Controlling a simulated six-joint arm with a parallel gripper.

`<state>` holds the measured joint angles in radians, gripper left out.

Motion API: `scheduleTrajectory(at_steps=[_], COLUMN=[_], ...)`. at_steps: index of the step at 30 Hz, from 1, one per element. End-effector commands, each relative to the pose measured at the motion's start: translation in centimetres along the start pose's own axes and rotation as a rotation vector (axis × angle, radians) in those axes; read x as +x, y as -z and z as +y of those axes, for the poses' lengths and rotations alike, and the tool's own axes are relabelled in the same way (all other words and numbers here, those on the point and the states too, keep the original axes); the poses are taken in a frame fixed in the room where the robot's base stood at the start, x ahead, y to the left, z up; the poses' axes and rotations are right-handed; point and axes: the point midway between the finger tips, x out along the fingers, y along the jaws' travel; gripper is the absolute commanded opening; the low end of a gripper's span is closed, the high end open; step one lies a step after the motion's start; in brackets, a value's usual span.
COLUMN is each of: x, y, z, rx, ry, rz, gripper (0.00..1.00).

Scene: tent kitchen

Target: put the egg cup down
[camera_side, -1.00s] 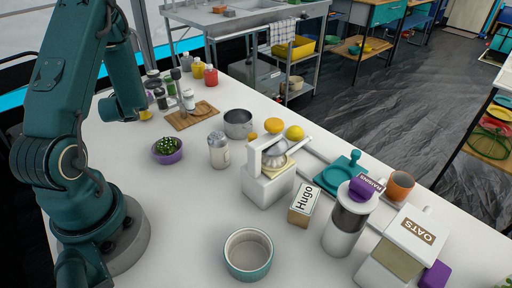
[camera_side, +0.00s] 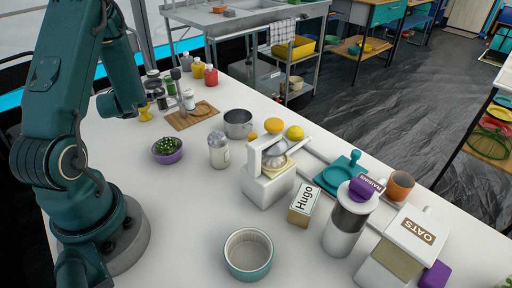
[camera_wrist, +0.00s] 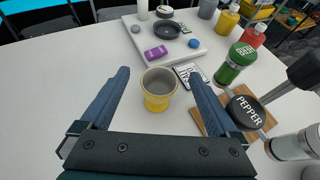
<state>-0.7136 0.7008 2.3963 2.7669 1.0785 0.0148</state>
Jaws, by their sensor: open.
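The egg cup is a yellow cup with a grey inside (camera_wrist: 158,90). It stands upright on the white table in the wrist view. It also shows as a small yellow shape (camera_side: 145,114) beside my wrist in the side view. My gripper (camera_wrist: 159,75) is open, with one finger to the left and one to the right of the cup. There are gaps between the cup and both fingers, and nothing is held. The fingers are hidden in the side view.
Right of the cup are a wooden board (camera_wrist: 207,114), a green jar (camera_wrist: 234,66) and a PEPPER-labelled container (camera_wrist: 247,108). A white board (camera_wrist: 187,50) with a purple block (camera_wrist: 155,53) lies beyond. The table left of the cup is clear.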

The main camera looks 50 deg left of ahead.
Motion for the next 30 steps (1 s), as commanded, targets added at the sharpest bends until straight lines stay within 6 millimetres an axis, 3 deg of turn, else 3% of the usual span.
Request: scheduleTrajectory(at_steps=[19, 30], x=[-3.6, -5.2], y=[-7.8, -8.5], z=[-0.7, 1.0], rx=[-0.002, -0.065], ry=[0.007, -0.130], rz=[-0.010, -0.005], gripper=[0.96, 0.96])
